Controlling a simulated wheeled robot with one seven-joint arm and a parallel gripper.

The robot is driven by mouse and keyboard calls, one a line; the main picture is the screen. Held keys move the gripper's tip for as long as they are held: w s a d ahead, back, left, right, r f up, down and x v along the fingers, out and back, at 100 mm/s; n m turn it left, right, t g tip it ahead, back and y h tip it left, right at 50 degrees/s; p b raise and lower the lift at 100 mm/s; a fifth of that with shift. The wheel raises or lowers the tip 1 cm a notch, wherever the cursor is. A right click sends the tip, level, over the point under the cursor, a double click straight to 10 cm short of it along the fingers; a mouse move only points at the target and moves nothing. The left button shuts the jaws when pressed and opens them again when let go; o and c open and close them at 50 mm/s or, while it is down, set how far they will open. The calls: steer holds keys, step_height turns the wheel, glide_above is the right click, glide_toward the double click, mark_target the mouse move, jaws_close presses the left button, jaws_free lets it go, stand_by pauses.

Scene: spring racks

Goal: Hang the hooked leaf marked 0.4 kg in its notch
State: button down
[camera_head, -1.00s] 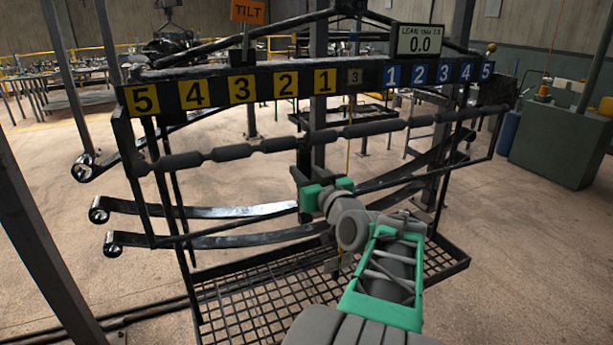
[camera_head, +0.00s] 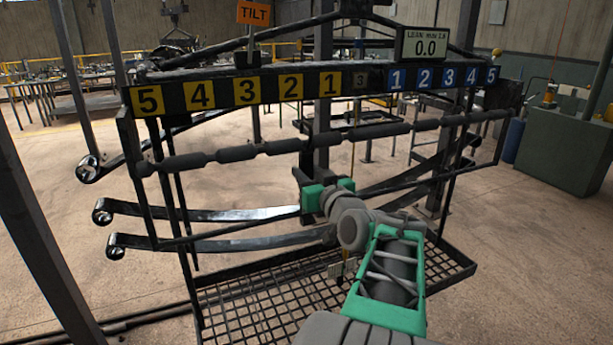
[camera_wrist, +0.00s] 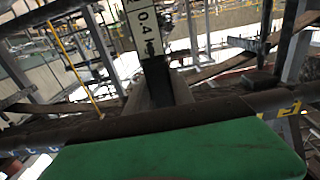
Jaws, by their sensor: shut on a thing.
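My gripper (camera_head: 312,197) is in front of the rack, below the notched rail, at about the rack's middle. In the wrist view a white label reading 0.4 (camera_wrist: 146,28) is on a dark upright piece, taken to be the hooked leaf (camera_wrist: 158,82), just beyond my green gripper (camera_wrist: 180,150). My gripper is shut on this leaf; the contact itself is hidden. In the head view my arm covers the held leaf's label. The dark rail with notches (camera_head: 230,153) runs across the rack under the numbered beam (camera_head: 275,85). The leaf's hook and its notch cannot be made out.
Curved leaf springs (camera_head: 200,213) extend left below the rail, close to my gripper. A mesh tray (camera_head: 235,307) lies below. The lean display (camera_head: 424,44) reads 0.0; an orange TILT sign (camera_head: 253,13) stands on top. A steel post (camera_head: 30,220) is at left.

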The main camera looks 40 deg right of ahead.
steer(key=shift+f+b, duration=1.1)
steer(key=shift+b, duration=0.35)
